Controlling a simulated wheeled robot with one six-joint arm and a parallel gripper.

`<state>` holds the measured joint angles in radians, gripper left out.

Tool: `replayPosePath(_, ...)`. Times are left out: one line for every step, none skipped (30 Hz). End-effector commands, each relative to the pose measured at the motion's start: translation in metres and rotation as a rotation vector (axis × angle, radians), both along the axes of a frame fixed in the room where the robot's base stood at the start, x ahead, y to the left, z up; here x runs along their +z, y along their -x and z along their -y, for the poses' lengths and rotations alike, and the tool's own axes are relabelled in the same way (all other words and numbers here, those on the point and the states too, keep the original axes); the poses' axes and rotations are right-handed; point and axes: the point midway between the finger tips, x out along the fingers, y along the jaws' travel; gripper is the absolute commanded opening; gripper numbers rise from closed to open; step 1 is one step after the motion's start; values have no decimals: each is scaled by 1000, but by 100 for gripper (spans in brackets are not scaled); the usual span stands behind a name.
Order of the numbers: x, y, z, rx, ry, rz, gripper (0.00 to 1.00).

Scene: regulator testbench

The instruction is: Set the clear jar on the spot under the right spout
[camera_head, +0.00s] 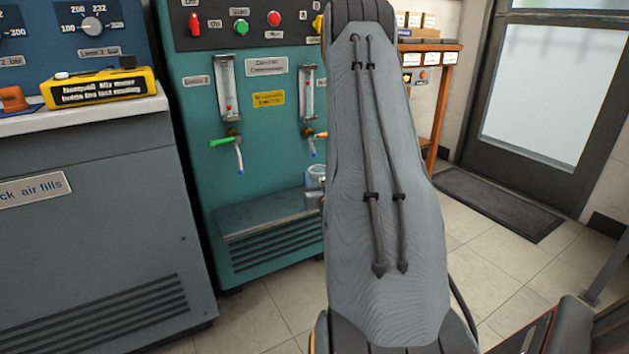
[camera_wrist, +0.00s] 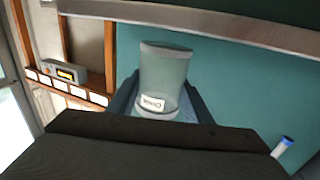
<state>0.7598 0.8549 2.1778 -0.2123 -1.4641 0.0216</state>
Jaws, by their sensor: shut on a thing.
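The clear jar (camera_wrist: 165,72) is a pale, see-through cylinder with a small white label that reads upside down in the wrist view. My gripper (camera_wrist: 162,98) is shut on it, with a dark blue-grey jaw showing on each side. In the head view the jar (camera_head: 316,174) shows partly at the edge of my arm, below the right spout (camera_head: 313,150), which has an orange handle and a blue tip. A blue-tipped spout (camera_wrist: 284,146) also shows at lower right in the wrist view. My arm hides the spot under the right spout. I cannot tell whether the jar touches the tray.
The teal dispenser (camera_head: 265,180) has a grey drip tray (camera_head: 265,218) along its front. The left spout (camera_head: 230,143) has a green handle. A grey cabinet (camera_head: 90,210) with a yellow meter (camera_head: 100,88) stands at left. A wooden shelf unit (camera_head: 440,95) stands at right. Tiled floor lies open.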

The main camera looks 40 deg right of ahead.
Motion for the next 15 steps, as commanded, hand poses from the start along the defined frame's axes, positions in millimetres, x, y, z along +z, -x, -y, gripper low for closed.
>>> replayPosePath(0, -3, 2, 0, 1, 2, 19)
replayPosePath(0, -4, 3, -1, 1, 2, 19)
replayPosePath(0, -5, 5, -2, 1, 2, 19)
replayPosePath(0, -6, 6, -2, 1, 2, 19)
replayPosePath(0, -8, 7, -2, 1, 1, 19)
replayPosePath(0, -11, 8, -2, 1, 1, 19)
replayPosePath(0, -14, 10, -2, 1, 2, 19)
replayPosePath(0, -17, 12, -2, 2, 3, 19)
replayPosePath(-1, -23, 15, -1, 2, 3, 19)
replayPosePath(-1, -27, 18, -1, 2, 3, 19)
replayPosePath(-1, -32, 21, -1, 3, 4, 19)
replayPosePath(-1, -38, 24, -1, 2, 3, 19)
replayPosePath(-3, -40, 26, -1, 2, 3, 19)
replayPosePath(-10, -39, 25, -2, -1, 1, 19)
replayPosePath(-14, -38, 25, -2, -1, 0, 19)
